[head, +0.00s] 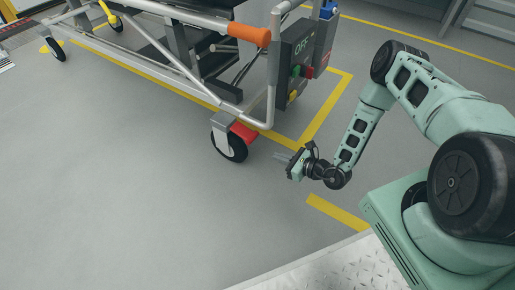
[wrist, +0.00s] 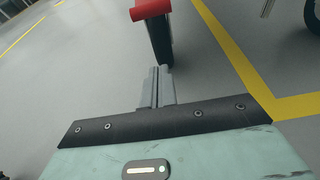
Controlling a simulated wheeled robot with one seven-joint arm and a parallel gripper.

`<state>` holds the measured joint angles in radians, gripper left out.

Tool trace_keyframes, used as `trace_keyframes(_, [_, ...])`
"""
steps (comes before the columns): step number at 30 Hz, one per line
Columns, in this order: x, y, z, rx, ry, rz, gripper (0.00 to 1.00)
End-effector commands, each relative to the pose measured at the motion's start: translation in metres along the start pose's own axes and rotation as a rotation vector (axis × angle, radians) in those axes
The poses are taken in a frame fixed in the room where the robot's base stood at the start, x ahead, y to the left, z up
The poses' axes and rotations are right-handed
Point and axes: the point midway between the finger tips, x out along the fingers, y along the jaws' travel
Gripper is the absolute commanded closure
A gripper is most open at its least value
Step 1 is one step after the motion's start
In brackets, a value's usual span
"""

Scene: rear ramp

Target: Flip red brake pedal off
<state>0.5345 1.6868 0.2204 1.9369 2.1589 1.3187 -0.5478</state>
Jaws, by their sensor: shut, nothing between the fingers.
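The red brake pedal (head: 243,132) sticks out beside the black caster wheel (head: 230,148) at the near corner of a metal cart. In the wrist view a red-edged part (wrist: 136,13) shows at the top centre above a dark upright shape; I cannot tell for sure whether it is the pedal. My gripper (head: 278,157) is low over the floor, to the right of the caster and slightly below the pedal in the head view, apart from both. Its grey fingers (wrist: 160,72) are together and empty, pointing toward the dark shape.
The cart's tubular frame (head: 272,75) has an orange grip (head: 249,34) and a control box (head: 294,60) marked OFF above the caster. Yellow lines (head: 329,106) mark the floor. Grey floor (head: 130,190) is clear to the left and front.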

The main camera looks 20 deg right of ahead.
Motion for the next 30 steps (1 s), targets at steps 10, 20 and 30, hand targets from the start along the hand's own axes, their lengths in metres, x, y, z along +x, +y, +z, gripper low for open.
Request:
trace_keyframes(10, [0.002, 0.000, 0.000, -0.001, 0.000, 0.001, 1.00])
trace_keyframes(20, [0.051, 0.001, -0.004, -0.005, -0.003, 0.005, 1.00])
trace_keyframes(30, [0.098, -0.001, 0.011, -0.002, -0.002, 0.002, 1.00])
